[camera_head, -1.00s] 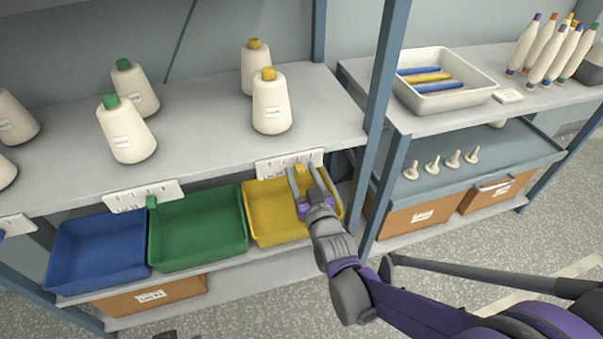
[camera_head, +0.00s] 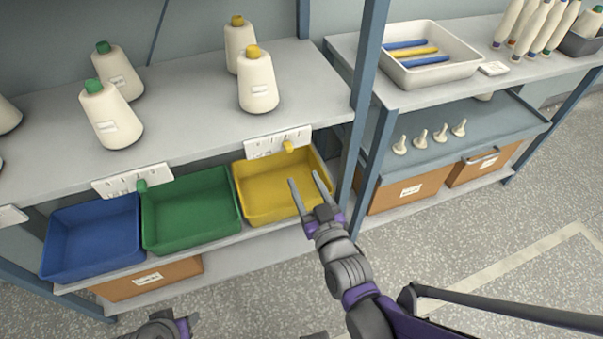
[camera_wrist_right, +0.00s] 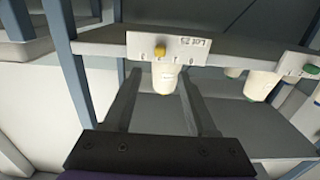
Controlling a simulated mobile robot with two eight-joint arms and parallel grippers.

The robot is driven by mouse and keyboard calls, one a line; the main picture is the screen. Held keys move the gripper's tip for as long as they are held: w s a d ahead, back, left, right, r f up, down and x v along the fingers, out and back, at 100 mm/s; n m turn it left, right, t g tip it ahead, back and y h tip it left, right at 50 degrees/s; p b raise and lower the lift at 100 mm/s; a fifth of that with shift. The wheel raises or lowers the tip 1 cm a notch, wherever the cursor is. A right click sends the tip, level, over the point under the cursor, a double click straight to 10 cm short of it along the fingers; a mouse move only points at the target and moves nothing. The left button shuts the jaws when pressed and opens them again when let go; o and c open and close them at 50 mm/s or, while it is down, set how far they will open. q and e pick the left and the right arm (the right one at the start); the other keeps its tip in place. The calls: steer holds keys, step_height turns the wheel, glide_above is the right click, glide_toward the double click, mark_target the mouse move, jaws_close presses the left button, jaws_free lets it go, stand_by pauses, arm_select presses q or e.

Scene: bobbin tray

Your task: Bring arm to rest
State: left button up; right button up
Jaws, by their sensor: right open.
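My right gripper (camera_head: 306,180) is open, with nothing between its fingers. The right wrist view shows the two fingers (camera_wrist_right: 157,98) well apart. Beyond them is a white label plate (camera_wrist_right: 190,50) with a yellow peg (camera_wrist_right: 160,51), and a yellow-tipped spool (camera_wrist_right: 158,80), seen upside down. In the head view that yellow peg (camera_head: 288,146) stands at the label plate (camera_head: 270,142) above the yellow tray. My left gripper's fingers do not show.
A green tray (camera_head: 200,236) and a blue tray (camera_head: 85,207) stand left of the yellow one. Cone spools (camera_head: 258,85) stand on the shelf above. A blue-grey post (camera_head: 369,75) rises just right of the yellow tray. The floor (camera_head: 470,260) at right is open.

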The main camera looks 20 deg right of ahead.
stand_by(0.5)
steer(key=s+d+f+g, duration=0.1)
steer(key=s+f+g, duration=0.45)
steer(key=s, duration=0.25)
steer(key=s+d+f+g, duration=0.1)
steer(key=s+f+g, duration=0.4)
steer(key=s+g, duration=0.25)
arm_select(q)
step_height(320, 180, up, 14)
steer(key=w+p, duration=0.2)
steer(key=p, duration=1.1)
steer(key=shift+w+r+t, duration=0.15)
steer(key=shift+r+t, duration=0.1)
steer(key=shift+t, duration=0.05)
arm_select(e)
step_height(320, 180, up, 14)
steer(key=shift+d+r+h, duration=0.15)
steer(key=shift+d+h, duration=0.15)
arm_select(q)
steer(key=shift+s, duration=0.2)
arm_select(e)
steer(key=shift+s, duration=0.2)
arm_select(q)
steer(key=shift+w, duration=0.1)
arm_select(e)
steer(key=shift+w, duration=0.1)
